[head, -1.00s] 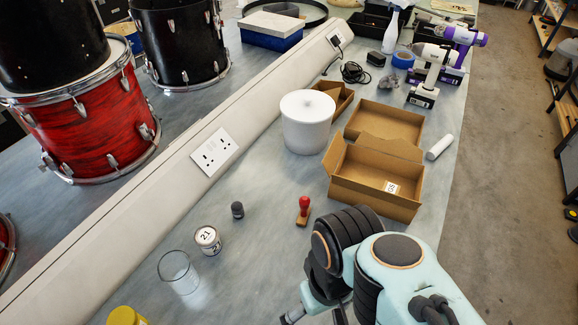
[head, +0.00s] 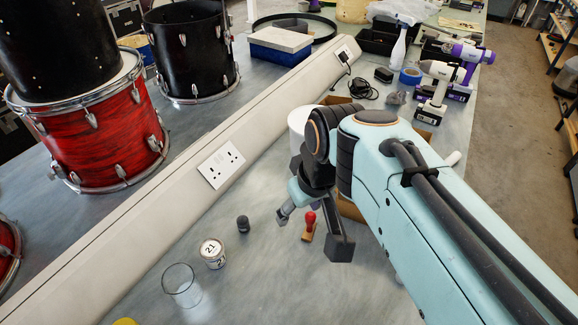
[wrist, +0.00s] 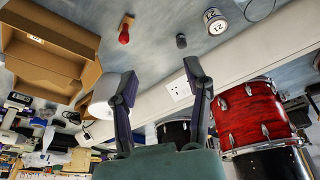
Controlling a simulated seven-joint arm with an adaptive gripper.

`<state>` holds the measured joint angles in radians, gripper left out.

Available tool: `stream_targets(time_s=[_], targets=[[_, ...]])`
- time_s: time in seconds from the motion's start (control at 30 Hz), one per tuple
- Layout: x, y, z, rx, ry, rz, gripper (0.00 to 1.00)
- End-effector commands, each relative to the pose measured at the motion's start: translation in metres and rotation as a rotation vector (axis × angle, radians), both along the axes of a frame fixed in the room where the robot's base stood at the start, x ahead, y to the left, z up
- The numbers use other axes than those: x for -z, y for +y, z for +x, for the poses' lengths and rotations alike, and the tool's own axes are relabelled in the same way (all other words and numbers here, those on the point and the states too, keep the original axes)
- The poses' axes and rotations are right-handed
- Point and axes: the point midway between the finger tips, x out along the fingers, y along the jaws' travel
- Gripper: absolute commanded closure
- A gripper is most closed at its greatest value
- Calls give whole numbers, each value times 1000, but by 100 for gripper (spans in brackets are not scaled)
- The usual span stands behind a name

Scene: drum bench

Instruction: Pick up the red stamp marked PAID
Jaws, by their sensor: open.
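The red stamp (head: 310,220) stands on the bench, with a rounded red handle on a light wooden base. No PAID marking is readable. It also shows in the wrist view (wrist: 124,36), at the top, beyond the left fingertip. My gripper (head: 312,230) is open and empty. In the head view its two fingers appear on either side of the stamp, one to the left and one to the right. In the wrist view my gripper (wrist: 160,73) has its fingers spread, and the stamp lies outside the gap, apart from them.
A dark small stamp-like piece (head: 243,224), a tin marked 21 (head: 213,253) and a clear glass (head: 181,285) stand to the left. A white pot (head: 299,119) and cardboard boxes (wrist: 45,50) are close by, partly hidden by my arm in the head view. A socket trunking (head: 222,164) runs behind.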

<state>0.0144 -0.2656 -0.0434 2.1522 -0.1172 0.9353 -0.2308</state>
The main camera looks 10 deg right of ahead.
Motion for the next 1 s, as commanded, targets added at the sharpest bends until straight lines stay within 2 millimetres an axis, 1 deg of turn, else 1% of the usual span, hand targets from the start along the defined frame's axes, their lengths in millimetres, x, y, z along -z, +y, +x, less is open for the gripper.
stream_targets(time_s=[0.03, 0.07, 0.1, 0.17, 0.2, 0.27, 0.3, 0.37, 0.4, 0.43, 0.5, 0.6, 0.73, 0.87, 1.0], targets=[[2, -6, 26, -1, -2, -7, 51], [4, -9, 42, -2, -7, -13, 51], [10, -15, 64, -2, -8, -20, 51], [23, -24, 95, -2, -2, -33, 51], [36, -31, 115, 0, 7, -40, 51], [62, -41, 141, 6, 33, -51, 51], [81, -48, 154, 13, 54, -57, 51], [112, -57, 168, 25, 97, -62, 51], [132, -62, 173, 33, 129, -63, 51], [148, -66, 175, 37, 156, -64, 51], [180, -72, 173, 47, 216, -64, 51], [213, -76, 162, 54, 288, -58, 51], [233, -77, 155, 59, 323, -54, 51], [250, -78, 154, 62, 325, -53, 51], [273, -78, 154, 62, 325, -53, 51]])
